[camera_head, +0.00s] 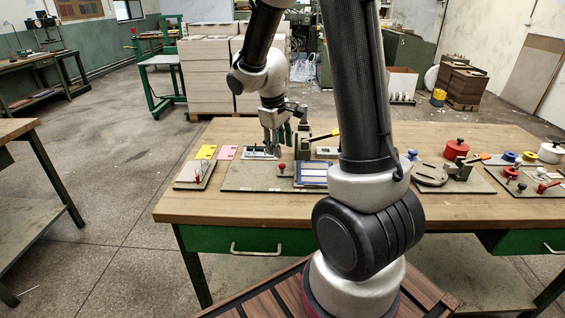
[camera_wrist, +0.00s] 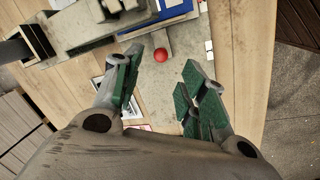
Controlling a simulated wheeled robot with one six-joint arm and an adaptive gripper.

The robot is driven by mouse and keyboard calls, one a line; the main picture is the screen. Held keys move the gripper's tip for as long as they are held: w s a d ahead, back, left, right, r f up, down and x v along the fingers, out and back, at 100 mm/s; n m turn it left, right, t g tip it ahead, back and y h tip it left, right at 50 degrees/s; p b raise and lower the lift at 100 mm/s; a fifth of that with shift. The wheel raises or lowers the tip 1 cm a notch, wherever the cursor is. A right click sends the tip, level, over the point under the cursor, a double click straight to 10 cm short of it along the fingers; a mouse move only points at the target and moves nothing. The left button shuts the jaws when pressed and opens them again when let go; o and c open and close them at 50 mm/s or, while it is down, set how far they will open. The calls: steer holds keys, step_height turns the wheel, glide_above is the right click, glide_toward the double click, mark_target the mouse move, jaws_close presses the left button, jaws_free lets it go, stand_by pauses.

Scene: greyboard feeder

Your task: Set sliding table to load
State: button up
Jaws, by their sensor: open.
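My gripper (camera_head: 276,146) hangs over the back edge of a grey base plate (camera_head: 245,178) on the wooden table. In the wrist view my gripper (camera_wrist: 162,78) is open, with a gap between its green-padded fingers. A red ball knob (camera_wrist: 161,55) shows beyond that gap, between the fingertips in the picture. The knob (camera_head: 281,167) stands upright on the base plate in the head view, nearer the front than my gripper. A blue-framed panel (camera_head: 311,174) lies beside it on the right. I cannot tell which part is the sliding table or its position.
A grey post-like fixture (camera_head: 303,146) with a yellow-tipped lever stands just right of my gripper. Yellow (camera_head: 205,152) and pink (camera_head: 227,152) cards lie left. A small lever board (camera_head: 194,174) is at the left. A red pot (camera_head: 456,149) and other fixtures fill the right side.

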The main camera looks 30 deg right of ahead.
mark_target(281, 164)
steer(key=f, duration=0.5)
steer(key=d+f, duration=0.1)
steer(key=f, duration=0.1)
steer(key=shift+w+f, duration=0.2)
steer(key=shift+w, duration=0.05)
steer(key=shift+c, duration=0.4)
jaws_close()
